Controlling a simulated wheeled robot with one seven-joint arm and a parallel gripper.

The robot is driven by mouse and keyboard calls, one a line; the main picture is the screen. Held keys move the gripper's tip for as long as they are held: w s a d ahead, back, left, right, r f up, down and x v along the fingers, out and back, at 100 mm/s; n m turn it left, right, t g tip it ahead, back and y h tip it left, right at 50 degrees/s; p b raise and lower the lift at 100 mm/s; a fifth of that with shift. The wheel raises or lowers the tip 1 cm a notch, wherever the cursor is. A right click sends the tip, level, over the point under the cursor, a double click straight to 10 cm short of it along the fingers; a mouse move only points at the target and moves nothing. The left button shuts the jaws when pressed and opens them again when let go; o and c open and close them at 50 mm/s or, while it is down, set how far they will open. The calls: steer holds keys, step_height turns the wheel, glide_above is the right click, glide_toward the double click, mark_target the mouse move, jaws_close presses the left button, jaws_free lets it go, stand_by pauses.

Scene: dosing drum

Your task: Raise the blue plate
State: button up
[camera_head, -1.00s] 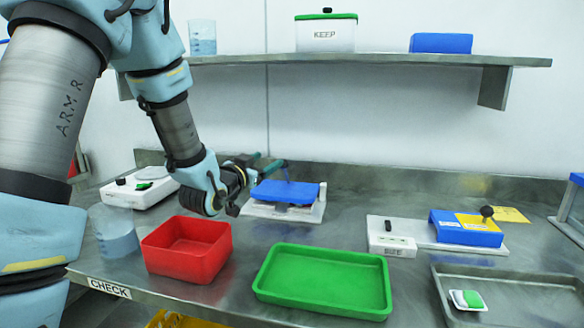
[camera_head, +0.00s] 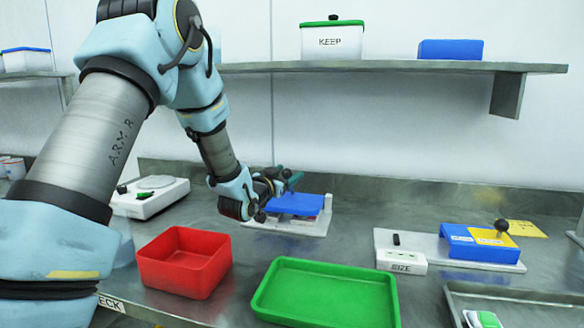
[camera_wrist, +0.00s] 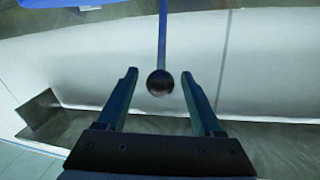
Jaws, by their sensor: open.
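The blue plate (camera_head: 294,204) lies low on a white base (camera_head: 318,226) on the steel counter, left of centre in the head view. My gripper (camera_head: 291,179) is just above and behind its left side. In the wrist view a thin blue stem (camera_wrist: 162,35) ends in a dark round knob (camera_wrist: 160,84). A blue surface (camera_wrist: 70,4), probably the plate, shows at the top left. My gripper, also in the wrist view (camera_wrist: 159,75), is open, with the knob between its fingers and a visible gap on both sides. In the head view my gripper hides the knob.
A red bin (camera_head: 185,262) and a green tray (camera_head: 328,293) stand in front of the plate. A white scale (camera_head: 150,196) is at left. A blue block with a dark knob (camera_head: 480,244) stands at right. A shelf (camera_head: 400,67) runs above.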

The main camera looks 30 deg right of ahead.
steer(key=shift+p+x, duration=0.3)
steer(key=shift+x, duration=1.25)
jaws_close()
